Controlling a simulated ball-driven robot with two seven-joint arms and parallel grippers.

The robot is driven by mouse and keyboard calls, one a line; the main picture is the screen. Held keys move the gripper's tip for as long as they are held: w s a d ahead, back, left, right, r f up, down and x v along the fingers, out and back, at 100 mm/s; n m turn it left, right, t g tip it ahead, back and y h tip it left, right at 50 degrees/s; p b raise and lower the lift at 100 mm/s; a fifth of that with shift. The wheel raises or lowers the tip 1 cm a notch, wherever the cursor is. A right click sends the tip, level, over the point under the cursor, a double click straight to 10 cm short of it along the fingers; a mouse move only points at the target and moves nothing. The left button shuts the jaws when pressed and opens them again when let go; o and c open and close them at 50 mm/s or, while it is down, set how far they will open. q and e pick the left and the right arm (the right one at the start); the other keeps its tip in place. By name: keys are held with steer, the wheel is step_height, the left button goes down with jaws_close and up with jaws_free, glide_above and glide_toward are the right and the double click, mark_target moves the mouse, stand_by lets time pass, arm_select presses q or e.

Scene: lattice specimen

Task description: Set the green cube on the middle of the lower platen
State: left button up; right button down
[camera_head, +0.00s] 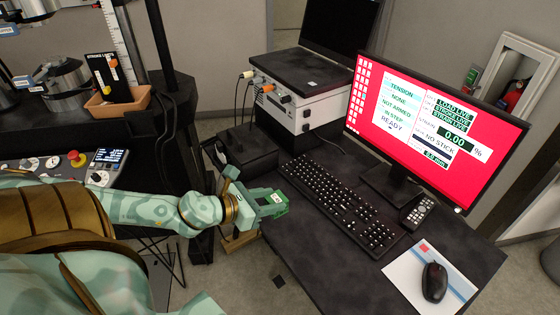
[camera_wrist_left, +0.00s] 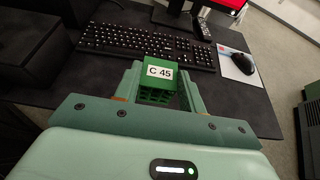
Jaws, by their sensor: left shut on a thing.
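The green cube (camera_wrist_left: 158,91) is a lattice block with a white "C 45" label on top. It sits between the fingers of my left gripper (camera_wrist_left: 160,88), which is shut on it. In the head view the left gripper (camera_head: 272,205) holds the cube (camera_head: 277,199) at the near left edge of the desk, in front of the keyboard. A round, stacked metal part (camera_head: 67,78), which looks like the lower platen, stands on the machine at the upper left, well away from the cube. Its top is partly visible. My right gripper is not in view.
The desk (camera_head: 310,262) carries a keyboard (camera_head: 338,207), monitor (camera_head: 430,125), remote (camera_head: 416,213) and mouse (camera_head: 434,282). An orange tray (camera_head: 118,108) with a black card, a dark machine column and a control panel with a red button (camera_head: 76,158) stand at left.

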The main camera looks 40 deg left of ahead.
arm_select(q)
steer(key=shift+s+r, duration=0.25)
steer(key=shift+s, duration=0.3)
steer(key=w+d+r+n+y, duration=0.3)
steer(key=w+d+r, duration=0.1)
steer(key=d+r, duration=0.9)
steer(key=shift+w+d+y, duration=0.2)
steer(key=shift+d+y, duration=0.1)
steer(key=shift+d, duration=0.45)
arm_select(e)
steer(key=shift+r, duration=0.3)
arm_select(q)
steer(key=shift+f, duration=0.1)
